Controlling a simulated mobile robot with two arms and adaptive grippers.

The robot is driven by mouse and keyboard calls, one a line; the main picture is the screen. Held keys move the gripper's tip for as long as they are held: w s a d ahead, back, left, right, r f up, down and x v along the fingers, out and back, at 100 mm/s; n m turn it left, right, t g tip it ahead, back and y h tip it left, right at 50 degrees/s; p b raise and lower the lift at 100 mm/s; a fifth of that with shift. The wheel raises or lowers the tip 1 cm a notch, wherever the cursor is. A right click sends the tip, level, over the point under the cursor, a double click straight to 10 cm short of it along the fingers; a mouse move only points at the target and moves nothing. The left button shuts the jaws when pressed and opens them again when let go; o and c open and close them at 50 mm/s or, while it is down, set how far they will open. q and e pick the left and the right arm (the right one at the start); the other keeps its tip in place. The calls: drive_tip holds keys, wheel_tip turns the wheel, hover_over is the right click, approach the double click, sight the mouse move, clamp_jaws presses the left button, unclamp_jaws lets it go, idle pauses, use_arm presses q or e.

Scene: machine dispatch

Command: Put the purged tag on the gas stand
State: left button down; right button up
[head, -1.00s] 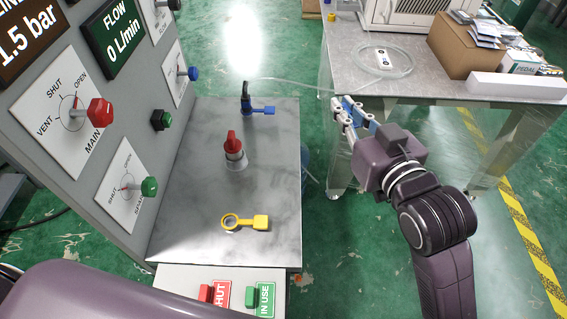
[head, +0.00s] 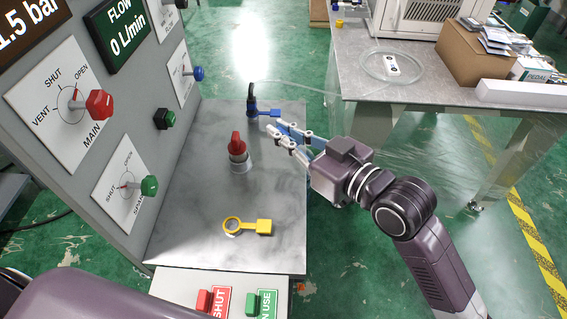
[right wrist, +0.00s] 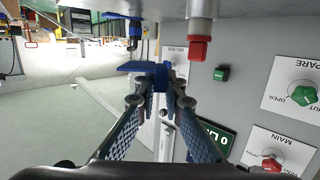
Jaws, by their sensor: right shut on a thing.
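My right gripper (head: 278,136) is over the right edge of the gas stand's grey shelf (head: 200,205). It is shut on a blue piece (right wrist: 152,74), which also shows beside the fingers in the head view (head: 292,130). I take it to be the purged tag, but no lettering on it is readable. Red SHUT (head: 219,302) and green IN USE (head: 266,304) tags sit at the stand's front edge. My left gripper is not in view.
The panel (head: 75,190) with knobs rises at left. A table (head: 440,95) with boxes stands behind at right.

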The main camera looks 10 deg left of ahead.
sight(284, 171)
wheel_tip(284, 171, down, 9)
drive_tip(key=shift+f+b, duration=0.1)
drive_tip(key=shift+b, duration=0.25)
drive_tip(key=shift+f, duration=0.1)
drive_tip(key=o, duration=0.7)
drive_tip(key=shift+d+r, duration=0.15)
drive_tip(key=shift+r, duration=0.05)
drive_tip(key=p+v, duration=0.1)
drive_tip(key=v, duration=1)
drive_tip(key=shift+s+d+p, duration=0.25)
drive_tip(key=shift+s+p, duration=0.05)
drive_tip(key=shift+p, duration=0.1)
